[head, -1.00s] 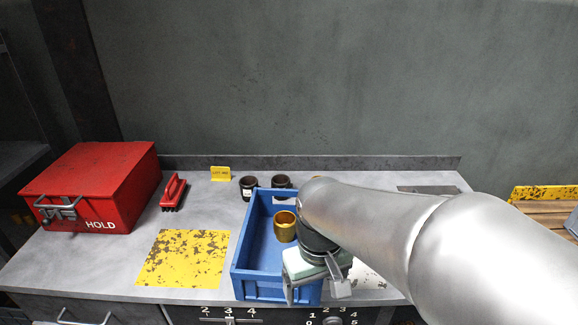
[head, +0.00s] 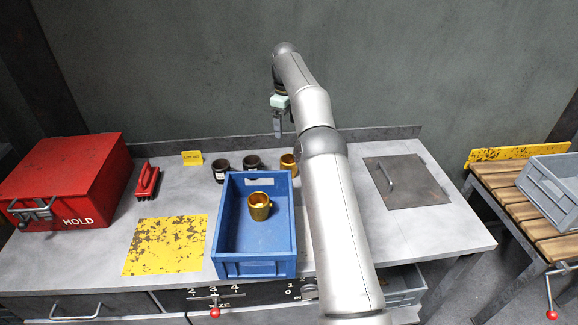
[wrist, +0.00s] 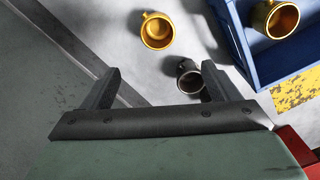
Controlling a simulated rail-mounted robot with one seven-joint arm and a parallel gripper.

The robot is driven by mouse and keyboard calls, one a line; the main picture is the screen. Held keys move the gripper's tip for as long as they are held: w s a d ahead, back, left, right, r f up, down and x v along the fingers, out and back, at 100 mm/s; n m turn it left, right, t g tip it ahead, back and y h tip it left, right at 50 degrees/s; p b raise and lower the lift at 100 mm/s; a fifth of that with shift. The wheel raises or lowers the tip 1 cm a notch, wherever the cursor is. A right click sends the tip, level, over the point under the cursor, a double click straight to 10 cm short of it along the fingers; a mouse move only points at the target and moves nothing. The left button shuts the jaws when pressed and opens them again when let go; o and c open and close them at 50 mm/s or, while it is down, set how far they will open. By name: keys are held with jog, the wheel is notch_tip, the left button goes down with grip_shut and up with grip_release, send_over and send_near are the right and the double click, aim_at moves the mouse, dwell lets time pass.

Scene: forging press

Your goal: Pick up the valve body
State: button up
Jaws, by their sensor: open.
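Two brass, cup-like parts with a side stub look like valve bodies; I cannot tell which one is meant. One brass part (head: 259,206) stands inside the blue crate (head: 226,235) and also shows in the wrist view (wrist: 275,18). The other brass part (head: 288,163) stands on the bench behind the crate, partly hidden by my arm; it shows whole in the wrist view (wrist: 158,31). My gripper (head: 278,132) is raised near the back wall, above the bench. In the wrist view its fingers (wrist: 158,88) are apart with nothing held between them.
Two dark cups (head: 221,171) (head: 251,163) stand behind the crate; one shows near the right finger (wrist: 187,76). A yellow tag (head: 192,158), red brush (head: 147,182), red box (head: 70,180) and yellow patch (head: 165,245) lie left. A handled plate (head: 408,183) lies right.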

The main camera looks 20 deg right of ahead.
jog(key=f, duration=1.2)
jog(key=shift+d, duration=0.35)
jog(key=shift+s+f+p, duration=0.15)
jog(key=shift+f+p, duration=0.6)
jog(key=shift+f, duration=2.15)
jog(key=shift+r, duration=0.1)
jog(key=c, duration=1.3)
